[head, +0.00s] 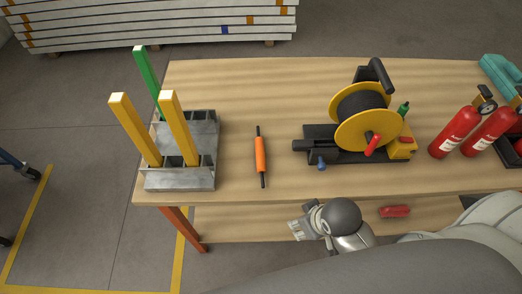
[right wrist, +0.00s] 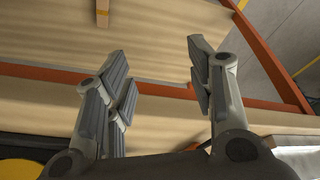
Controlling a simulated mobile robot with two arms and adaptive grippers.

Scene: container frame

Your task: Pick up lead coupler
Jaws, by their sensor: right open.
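An orange cylinder with thin black ends (head: 260,156), most likely the lead coupler, lies on the wooden table between the grey rack and the cable reel. My right gripper (head: 297,230) is at the table's front edge, to the right of the orange cylinder and nearer to me, apart from it. In the right wrist view my right gripper (right wrist: 160,78) shows two spread fingers with nothing between them; wooden boards and orange frame bars lie beyond. I cannot make out the coupler in that view. My left gripper is out of view.
A grey rack (head: 180,181) holds two yellow posts and one green post. A yellow cable reel (head: 366,145) stands on a black base. Red extinguishers (head: 456,131) stand at the right. A red object (head: 394,211) lies on the lower shelf. Table around the orange cylinder is clear.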

